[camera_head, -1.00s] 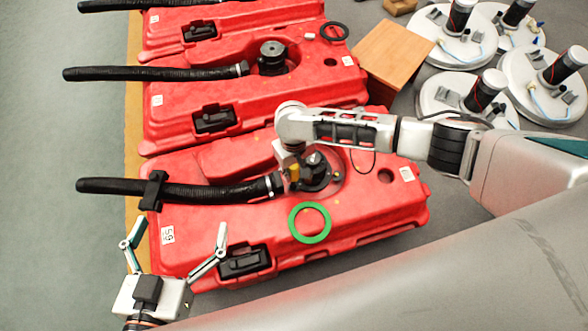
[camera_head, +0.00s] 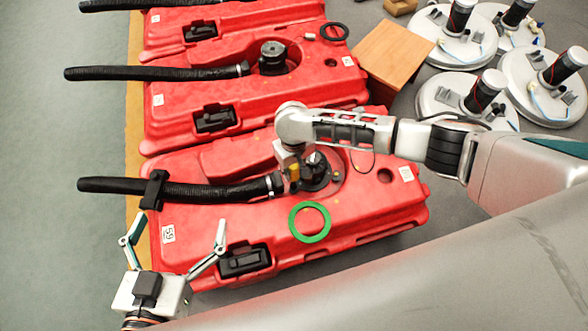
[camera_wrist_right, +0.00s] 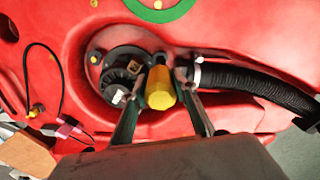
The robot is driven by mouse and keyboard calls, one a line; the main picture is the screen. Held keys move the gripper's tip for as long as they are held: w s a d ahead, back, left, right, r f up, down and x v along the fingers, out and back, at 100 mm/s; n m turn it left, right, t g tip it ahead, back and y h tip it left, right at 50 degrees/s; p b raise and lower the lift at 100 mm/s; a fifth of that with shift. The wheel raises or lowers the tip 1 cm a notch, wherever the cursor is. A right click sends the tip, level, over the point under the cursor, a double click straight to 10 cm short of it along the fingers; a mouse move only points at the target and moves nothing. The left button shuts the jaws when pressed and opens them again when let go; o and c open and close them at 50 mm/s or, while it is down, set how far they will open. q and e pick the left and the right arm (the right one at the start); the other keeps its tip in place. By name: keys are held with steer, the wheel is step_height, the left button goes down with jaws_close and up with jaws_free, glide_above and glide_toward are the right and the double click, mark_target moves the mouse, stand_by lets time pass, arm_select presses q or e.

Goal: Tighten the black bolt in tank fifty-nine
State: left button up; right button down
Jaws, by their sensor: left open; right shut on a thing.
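Tank fifty-nine (camera_head: 230,218) is the nearest red tank, with a 59 label at its left end. My right gripper (camera_wrist_right: 168,82) is shut on a yellow piece (camera_wrist_right: 160,90) beside the tank's round black fitting (camera_wrist_right: 118,72). The yellow piece also shows in the head view (camera_head: 294,172), where the right fingertips are hidden. I cannot pick out a separate black bolt; the fingers and yellow piece hide that spot. My left gripper (camera_head: 180,219) is open and empty, over the tank's front left corner.
A black hose (camera_head: 215,191) joins the fitting from the left, with a black clamp (camera_head: 155,189) on it. A green ring (camera_head: 310,222) lies on the tank. More red tanks (camera_head: 180,105), a wooden box (camera_head: 392,52) and several white discs (camera_head: 440,97) stand beyond.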

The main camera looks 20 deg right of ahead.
mark_target(294, 166)
steer(key=shift+w+r+p, duration=0.15)
steer(key=shift+r+p, duration=0.45)
steer(key=shift+r, duration=0.35)
steer(key=shift+r+p, duration=1.25)
steer(key=shift+r, duration=0.4)
arm_select(q)
step_height(294, 166, up, 8)
steer(key=w+t, duration=0.1)
steer(key=w, duration=0.1)
arm_select(e)
steer(key=shift+f, duration=0.1)
